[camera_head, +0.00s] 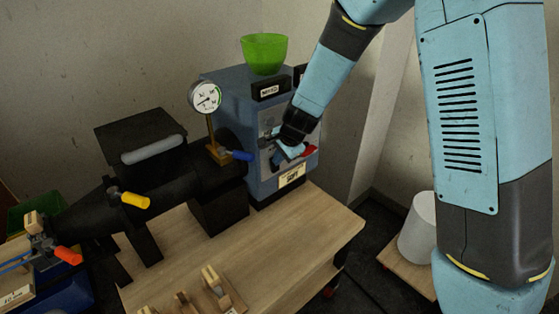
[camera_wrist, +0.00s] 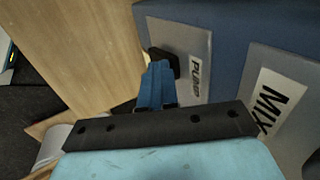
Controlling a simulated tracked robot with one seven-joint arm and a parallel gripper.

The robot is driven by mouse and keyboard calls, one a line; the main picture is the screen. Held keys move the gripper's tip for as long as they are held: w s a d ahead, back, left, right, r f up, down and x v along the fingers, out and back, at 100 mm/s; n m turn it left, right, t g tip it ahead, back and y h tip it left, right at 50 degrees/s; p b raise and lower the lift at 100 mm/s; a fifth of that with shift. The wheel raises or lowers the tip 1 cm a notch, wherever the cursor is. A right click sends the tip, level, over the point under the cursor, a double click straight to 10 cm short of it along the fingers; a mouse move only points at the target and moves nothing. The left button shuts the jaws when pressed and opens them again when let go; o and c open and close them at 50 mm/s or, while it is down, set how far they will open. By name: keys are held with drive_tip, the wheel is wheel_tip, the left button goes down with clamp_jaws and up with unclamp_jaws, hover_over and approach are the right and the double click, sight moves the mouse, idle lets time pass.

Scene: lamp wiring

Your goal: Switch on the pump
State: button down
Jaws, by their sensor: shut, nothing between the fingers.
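The pump switch (camera_wrist: 163,64) is a dark knob or lever on a grey plate labelled PUMP (camera_wrist: 194,77), on the side of a blue cabinet. My gripper (camera_wrist: 157,72) is shut and empty, with its blue fingertips at the dark switch part. I cannot tell whether they touch it, and the fingers hide part of it. In the head view my gripper (camera_head: 280,154) is at the front panel of the blue cabinet (camera_head: 225,88), and my wrist covers much of that panel. The switch position cannot be made out.
A MIX plate (camera_wrist: 275,102) is beside the PUMP plate. A green bowl (camera_head: 264,54) sits on the cabinet. A pressure gauge (camera_head: 206,98) and a blue-handled valve (camera_head: 240,156) stand to its left. A red part (camera_head: 309,151) is close to my gripper. The wooden tabletop (camera_head: 275,245) in front has free room.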

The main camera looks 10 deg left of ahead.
drive_tip(key=shift+r, duration=0.35)
drive_tip(key=shift+d, duration=0.1)
drive_tip(key=v, duration=1.1)
drive_tip(key=shift+s+r, duration=0.15)
drive_tip(key=shift+r, duration=0.1)
drive_tip(key=shift+d, duration=0.2)
idle(0.3)
